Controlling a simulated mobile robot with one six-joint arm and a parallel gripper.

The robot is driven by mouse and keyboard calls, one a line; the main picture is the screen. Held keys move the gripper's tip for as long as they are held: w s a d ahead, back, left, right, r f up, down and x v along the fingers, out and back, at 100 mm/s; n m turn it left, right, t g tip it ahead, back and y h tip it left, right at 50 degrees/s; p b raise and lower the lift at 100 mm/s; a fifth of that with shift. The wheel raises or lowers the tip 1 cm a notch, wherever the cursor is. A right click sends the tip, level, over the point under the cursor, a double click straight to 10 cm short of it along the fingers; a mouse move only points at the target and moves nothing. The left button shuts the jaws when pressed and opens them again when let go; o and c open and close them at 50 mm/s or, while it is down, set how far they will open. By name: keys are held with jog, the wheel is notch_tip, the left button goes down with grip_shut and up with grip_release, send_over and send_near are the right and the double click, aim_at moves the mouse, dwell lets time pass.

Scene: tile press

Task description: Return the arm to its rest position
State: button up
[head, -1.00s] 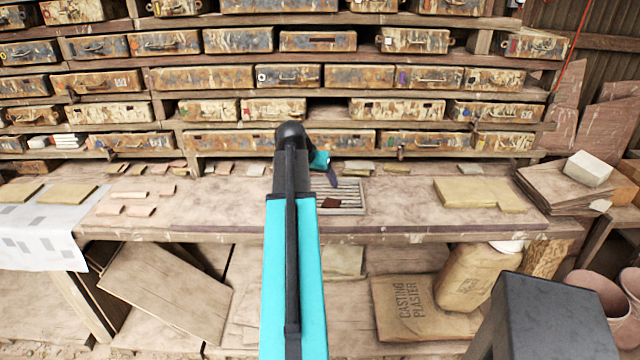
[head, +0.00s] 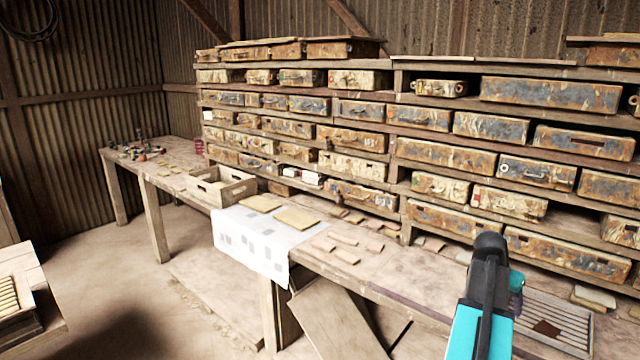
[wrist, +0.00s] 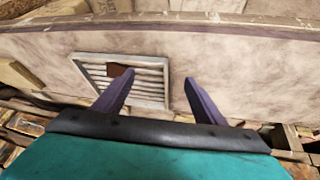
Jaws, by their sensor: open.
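My arm, teal and black, shows in the lower right of the head view and reaches over the workbench (head: 385,285). My gripper (wrist: 158,85) is seen in the wrist view with its two dark fingers spread apart and nothing between them. Beyond the fingers lies a slatted metal rack (wrist: 145,78) set on the bench, with a dark reddish-brown piece (wrist: 118,70) on it. In the head view the same rack (head: 575,325) is to the right of my arm.
Shelves of rusty mould cases (head: 450,155) stand behind the bench. A white patterned sheet (head: 255,243) hangs over the bench edge, beside a wooden crate (head: 222,187). Several small clay tiles (head: 345,256) lie left of my arm. Open floor (head: 130,300) is at the left front.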

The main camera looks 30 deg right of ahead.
jog(key=w+a+f+n+t+y, duration=0.1)
jog(key=w+a+f+n, duration=0.1)
jog(key=w+a+f, duration=0.45)
jog(key=w+a+f+n+y, duration=0.1)
jog(key=w+a+f+n, duration=0.25)
jog(key=w+a, duration=0.55)
jog(key=w+a+f+n+t+y, duration=0.15)
jog(key=w+a+f, duration=0.3)
jog(key=a, duration=0.65)
jog(key=s+a+f+n+g+y, duration=0.1)
jog(key=a+f+n, duration=0.3)
jog(key=a, duration=0.9)
jog(key=a+f+n+y, duration=0.15)
jog(key=a+f, duration=0.45)
jog(key=a, duration=0.6)
jog(key=s+a+f+n+g, duration=0.1)
jog(key=a+f+n, duration=0.3)
jog(key=a, duration=0.9)
jog(key=s+f+g+b, duration=0.1)
jog(key=s+f+g, duration=0.2)
jog(key=s+f, duration=0.7)
jog(key=s+f+g+b, duration=0.1)
jog(key=s+f+g, duration=0.2)
jog(key=s+f, duration=0.8)
jog(key=s, duration=0.4)
jog(key=shift+s+d, duration=0.2)
jog(key=shift+s, duration=0.1)
jog(key=shift+m, duration=0.35)
